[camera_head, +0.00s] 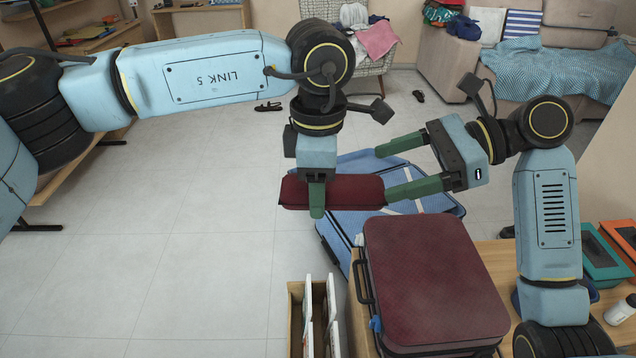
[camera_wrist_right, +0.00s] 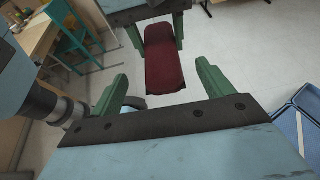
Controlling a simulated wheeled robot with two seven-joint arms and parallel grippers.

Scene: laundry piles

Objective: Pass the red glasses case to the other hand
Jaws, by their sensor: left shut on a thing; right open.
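The dark red glasses case (camera_head: 345,192) is held level in the air near the middle of the head view. My left gripper (camera_head: 317,197) points down and is shut on the left part of the case. My right gripper (camera_head: 395,168) is open, pointing left, with its green fingers near the free right end of the case. In the right wrist view the case (camera_wrist_right: 164,62) lies ahead, between and beyond the open right fingers (camera_wrist_right: 160,85). Whether the lower right finger touches the case in the head view cannot be told.
A dark red suitcase (camera_head: 432,275) stands on a wooden table below the right gripper. An open blue suitcase (camera_head: 340,225) lies on the floor beneath the case. A sofa (camera_head: 455,65) with a blue blanket is at the back right.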

